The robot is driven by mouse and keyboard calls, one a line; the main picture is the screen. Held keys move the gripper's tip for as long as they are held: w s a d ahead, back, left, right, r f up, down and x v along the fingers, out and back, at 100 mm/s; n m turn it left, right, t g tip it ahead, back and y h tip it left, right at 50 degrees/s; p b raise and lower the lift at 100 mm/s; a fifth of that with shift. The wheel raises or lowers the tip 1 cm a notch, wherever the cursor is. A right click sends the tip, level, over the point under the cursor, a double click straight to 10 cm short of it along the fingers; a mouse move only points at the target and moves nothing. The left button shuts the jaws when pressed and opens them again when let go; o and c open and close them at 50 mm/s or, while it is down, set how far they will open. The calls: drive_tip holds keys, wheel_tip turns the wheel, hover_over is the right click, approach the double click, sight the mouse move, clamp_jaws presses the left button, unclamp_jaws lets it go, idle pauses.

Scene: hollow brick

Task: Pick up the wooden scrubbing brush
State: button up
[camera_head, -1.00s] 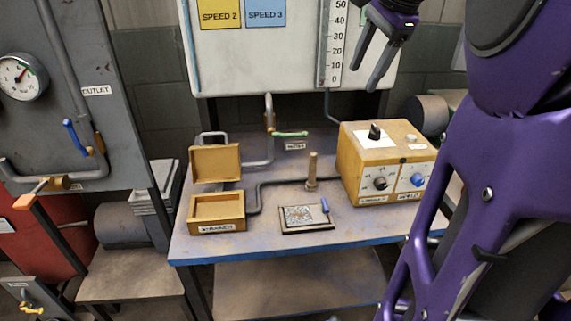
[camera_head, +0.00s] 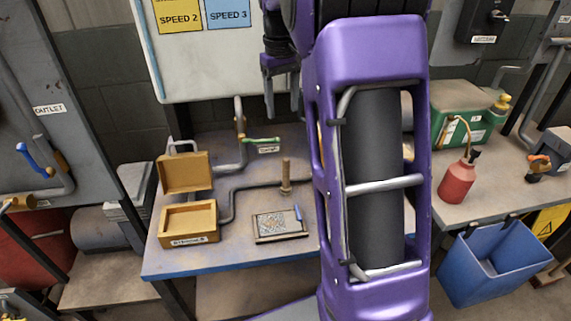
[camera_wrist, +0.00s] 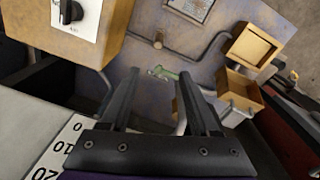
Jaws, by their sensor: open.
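I cannot make out a wooden scrubbing brush for certain in either view. My gripper (camera_head: 283,108) hangs with its fingers down in front of the white board, above the back of the blue-edged bench (camera_head: 160,262). In the wrist view my gripper (camera_wrist: 158,82) has its two fingers apart, with nothing between them. Beyond the fingers are the bench top and a green-handled valve (camera_wrist: 163,73). My purple arm hides the right part of this bench in the head view.
An open yellow box (camera_head: 189,222), an upright wooden peg (camera_head: 286,177) and a framed plate (camera_head: 278,225) stand on the bench. To the right are a red oil can (camera_head: 457,182), a green case (camera_head: 458,110) and a blue bin (camera_head: 494,264).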

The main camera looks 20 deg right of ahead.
sight(286, 159)
drive_tip(key=shift+n, duration=0.8)
drive_tip(key=f, duration=0.4)
drive_tip(key=f+b, duration=0.1)
drive_tip(key=f, duration=0.8)
drive_tip(key=shift+w+d+f, duration=0.15)
drive_tip(key=shift+w+f, duration=0.1)
drive_tip(key=shift+f, duration=0.05)
drive_tip(key=f, duration=0.4)
drive_tip(key=shift+s+d+b, duration=0.1)
drive_tip(key=shift+d+b, duration=0.3)
drive_tip(key=shift+f, duration=0.65)
drive_tip(key=shift+c, duration=0.3)
clamp_jaws()
